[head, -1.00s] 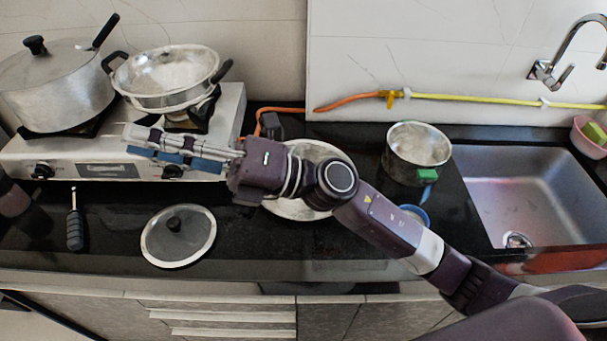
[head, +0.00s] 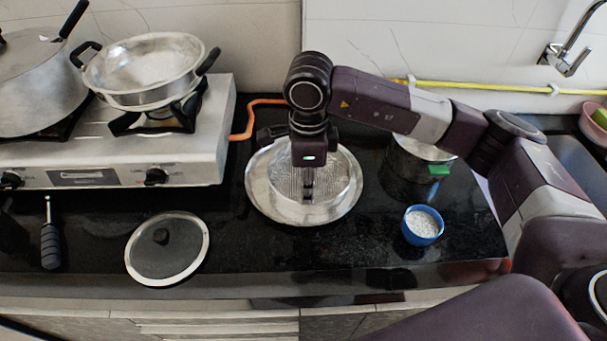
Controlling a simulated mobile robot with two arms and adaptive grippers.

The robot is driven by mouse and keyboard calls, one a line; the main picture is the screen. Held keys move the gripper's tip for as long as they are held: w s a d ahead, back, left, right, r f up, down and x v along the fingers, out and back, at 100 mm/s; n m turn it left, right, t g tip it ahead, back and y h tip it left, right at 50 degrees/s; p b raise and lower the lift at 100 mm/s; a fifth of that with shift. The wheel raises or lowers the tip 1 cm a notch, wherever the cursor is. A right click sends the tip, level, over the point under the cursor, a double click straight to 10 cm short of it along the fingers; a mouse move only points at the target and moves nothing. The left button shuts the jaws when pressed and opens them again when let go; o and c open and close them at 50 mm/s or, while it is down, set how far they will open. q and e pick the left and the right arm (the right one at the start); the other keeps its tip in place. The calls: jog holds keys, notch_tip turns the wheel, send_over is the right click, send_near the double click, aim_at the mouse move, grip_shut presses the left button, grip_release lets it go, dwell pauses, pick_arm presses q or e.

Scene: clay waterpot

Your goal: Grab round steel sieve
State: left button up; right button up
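The round steel sieve (head: 336,187) is a shiny, shallow round piece with a fine-lined inside, resting within a wider steel plate or rim (head: 262,200) on the black counter. My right gripper (head: 307,194) points down over the inside of the sieve, with its fingers low near the middle. I see it from behind, so the finger gap and any contact are hidden. My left gripper is not in view.
A stove (head: 120,150) holds a two-handled pan (head: 145,70) and a lidded pot (head: 40,90). A glass lid (head: 167,250) and a black-handled tool (head: 50,245) lie in front. A steel pot (head: 400,170) and a blue bowl (head: 422,228) stand at right.

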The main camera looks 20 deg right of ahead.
aim_at(311, 210)
jog(key=f, duration=0.2)
jog(key=d+f+p, duration=0.1)
jog(key=f, duration=0.2)
jog(key=shift+d+p, duration=0.15)
jog(key=shift+p, duration=0.15)
jog(key=shift+f, duration=0.45)
jog(key=shift+w+f, duration=0.1)
jog(key=shift+f, duration=0.05)
jog(key=shift+a, duration=0.2)
jog(key=c, duration=0.4)
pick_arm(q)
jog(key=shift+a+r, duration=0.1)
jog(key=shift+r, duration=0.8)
pick_arm(e)
jog(key=shift+d, duration=0.1)
grip_shut()
